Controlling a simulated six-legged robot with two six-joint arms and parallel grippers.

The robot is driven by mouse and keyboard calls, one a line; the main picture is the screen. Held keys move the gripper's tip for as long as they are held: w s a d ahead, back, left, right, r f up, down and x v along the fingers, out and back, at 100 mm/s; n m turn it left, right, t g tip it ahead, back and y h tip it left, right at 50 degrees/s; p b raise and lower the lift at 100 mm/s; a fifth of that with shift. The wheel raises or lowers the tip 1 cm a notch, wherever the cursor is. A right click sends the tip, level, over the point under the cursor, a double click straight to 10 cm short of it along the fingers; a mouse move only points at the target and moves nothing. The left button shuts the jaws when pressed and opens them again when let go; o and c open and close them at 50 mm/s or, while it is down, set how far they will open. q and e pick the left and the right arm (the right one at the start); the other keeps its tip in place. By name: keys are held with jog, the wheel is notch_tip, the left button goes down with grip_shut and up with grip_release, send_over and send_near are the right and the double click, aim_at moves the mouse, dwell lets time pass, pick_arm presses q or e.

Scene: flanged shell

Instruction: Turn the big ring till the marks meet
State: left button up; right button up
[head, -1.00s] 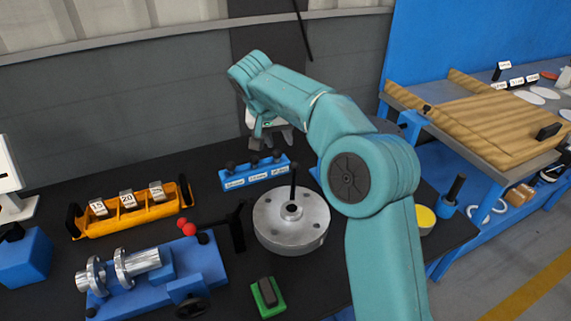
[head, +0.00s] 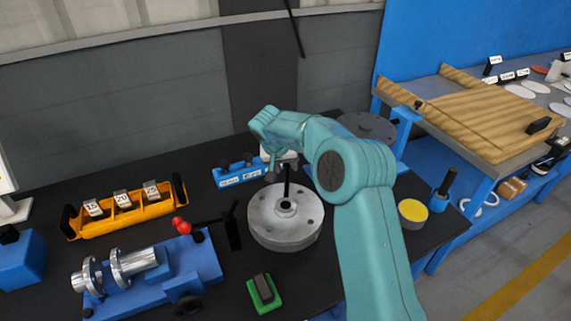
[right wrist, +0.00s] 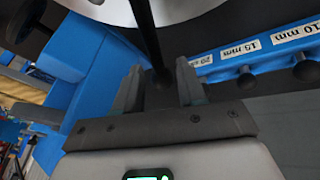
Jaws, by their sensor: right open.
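A round grey metal flange (head: 262,222) with bolt holes lies on the dark bench in the middle of the head view. A black rod (head: 287,190) stands up from its central hub. The flange's edge also shows at the top of the right wrist view (right wrist: 185,6). My right gripper (right wrist: 158,80) is open, pointing down above the flange's far side. In the right wrist view the black rod (right wrist: 148,35) runs toward the gap between the fingers; I cannot tell whether they touch it. No alignment marks can be made out. My left gripper is out of view.
A blue rack (head: 228,178) with black knobs and size labels stands behind the flange. A blue fixture (head: 195,262) with a red-knobbed lever is at left. An orange tray (head: 105,222), green block (head: 263,293), yellow-topped cup (head: 413,212) and grey disc (head: 368,124) are around.

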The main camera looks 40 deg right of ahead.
jog(key=shift+s, duration=0.1)
jog(key=c, duration=0.5)
grip_shut()
jog(key=shift+r, duration=0.1)
